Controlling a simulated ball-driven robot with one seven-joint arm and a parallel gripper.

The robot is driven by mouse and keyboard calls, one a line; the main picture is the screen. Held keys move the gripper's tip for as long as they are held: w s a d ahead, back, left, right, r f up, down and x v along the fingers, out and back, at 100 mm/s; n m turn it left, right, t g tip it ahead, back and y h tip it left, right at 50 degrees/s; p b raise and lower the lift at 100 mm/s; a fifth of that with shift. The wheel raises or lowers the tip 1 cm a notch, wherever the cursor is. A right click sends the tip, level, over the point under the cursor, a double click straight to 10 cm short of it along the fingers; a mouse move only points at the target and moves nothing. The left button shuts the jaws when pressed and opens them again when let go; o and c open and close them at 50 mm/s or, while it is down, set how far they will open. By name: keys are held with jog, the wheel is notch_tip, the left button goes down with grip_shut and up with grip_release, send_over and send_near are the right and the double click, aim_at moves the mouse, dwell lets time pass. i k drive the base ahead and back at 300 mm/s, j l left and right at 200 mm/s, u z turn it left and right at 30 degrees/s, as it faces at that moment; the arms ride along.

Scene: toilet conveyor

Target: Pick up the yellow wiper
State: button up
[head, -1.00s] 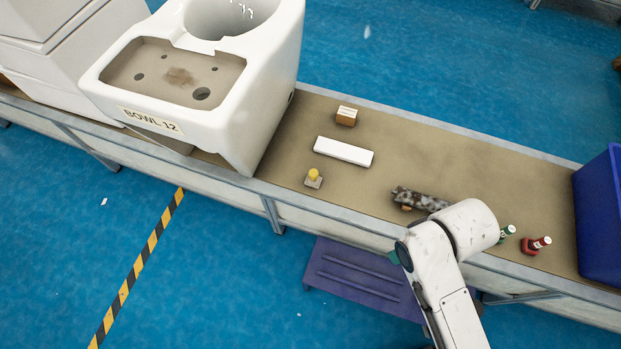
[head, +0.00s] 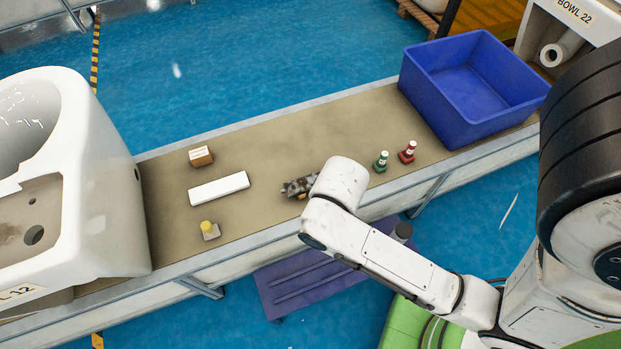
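The one yellow thing on the belt is a small yellow knob-like top on a grey block (head: 208,230), near the belt's front edge at left centre. I cannot make out a wiper shape in it. My arm reaches in from the right, and its rounded white end is over the belt, well to the right of the yellow-topped block. A dark mottled piece (head: 299,187) sticks out left from under that end. I cannot tell whether it is my gripper or a thing on the belt. No fingertips show clearly.
A white bar (head: 219,188) and a small brown box (head: 201,156) lie behind the yellow-topped block. A green bottle (head: 381,161), a red bottle (head: 407,152) and a blue bin (head: 430,103) stand right. A white toilet bowl (head: 105,185) stands left.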

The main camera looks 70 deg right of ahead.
aim_at(211, 232)
jog(key=i+j, duration=0.15)
jog(key=j, duration=0.15)
jog(key=i+j+z, duration=0.15)
jog(key=j, duration=0.15)
jog(key=i+j, duration=0.15)
jog(key=j, duration=0.15)
jog(key=i+j+z, duration=0.1)
jog(key=j, duration=0.25)
jog(key=i+j, duration=0.15)
jog(key=j, duration=0.15)
jog(key=z, duration=0.05)
